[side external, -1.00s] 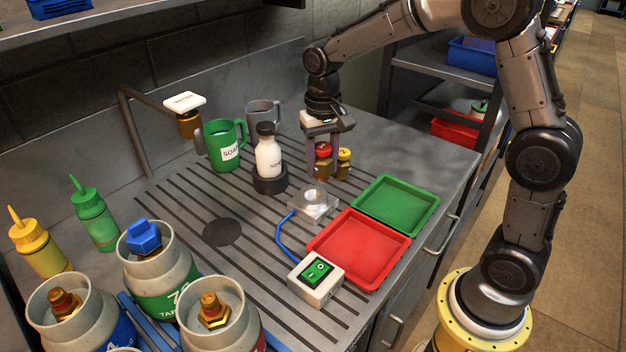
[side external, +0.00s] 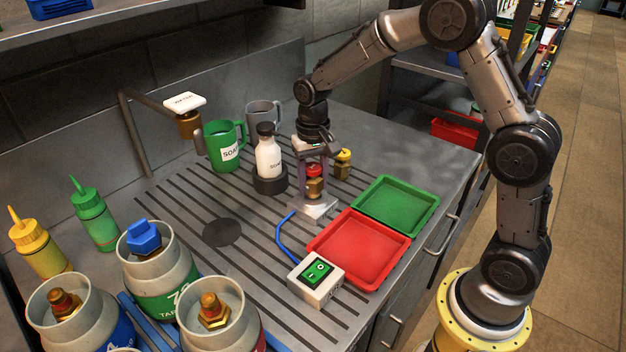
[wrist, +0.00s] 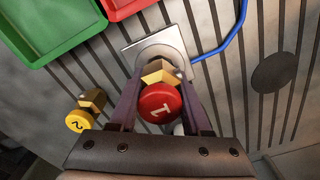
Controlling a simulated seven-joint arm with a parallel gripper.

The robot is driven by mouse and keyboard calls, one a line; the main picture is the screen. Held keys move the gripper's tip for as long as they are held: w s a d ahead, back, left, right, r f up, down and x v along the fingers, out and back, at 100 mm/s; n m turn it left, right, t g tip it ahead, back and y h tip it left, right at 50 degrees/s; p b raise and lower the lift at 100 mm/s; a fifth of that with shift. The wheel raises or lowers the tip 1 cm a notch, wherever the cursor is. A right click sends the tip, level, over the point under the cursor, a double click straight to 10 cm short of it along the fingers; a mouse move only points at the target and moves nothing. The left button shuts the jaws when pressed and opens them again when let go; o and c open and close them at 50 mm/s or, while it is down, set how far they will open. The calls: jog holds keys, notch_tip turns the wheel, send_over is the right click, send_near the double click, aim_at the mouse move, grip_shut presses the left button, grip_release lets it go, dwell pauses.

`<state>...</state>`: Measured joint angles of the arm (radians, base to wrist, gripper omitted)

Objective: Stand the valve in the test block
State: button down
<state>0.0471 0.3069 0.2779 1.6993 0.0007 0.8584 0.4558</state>
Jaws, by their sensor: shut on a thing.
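The valve with a red cap marked 1 (side external: 314,171) is upright between the fingers of my gripper (side external: 315,187), which is shut on its brass body. In the wrist view the red cap (wrist: 160,102) faces the camera and my gripper (wrist: 161,75) grips from both sides. The test block (side external: 319,209), a pale clear square with a round socket, is directly below the valve. It also shows in the wrist view (wrist: 131,47), partly hidden by the valve and fingers. I cannot tell whether the valve's lower end is inside the socket.
A yellow-capped valve marked 2 (side external: 343,164) stands behind. A green tray (side external: 433,201) and red tray (side external: 402,247) lie right of the block. A blue tube (side external: 280,240) runs to a switch box (side external: 316,280). A soap bottle (side external: 268,157) stands left in a dark holder.

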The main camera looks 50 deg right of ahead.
jog(key=shift+f, duration=0.45)
jog(key=shift+c, duration=1.8)
grip_release()
notch_tip(320, 180, up, 13)
jog(key=shift+r, duration=0.15)
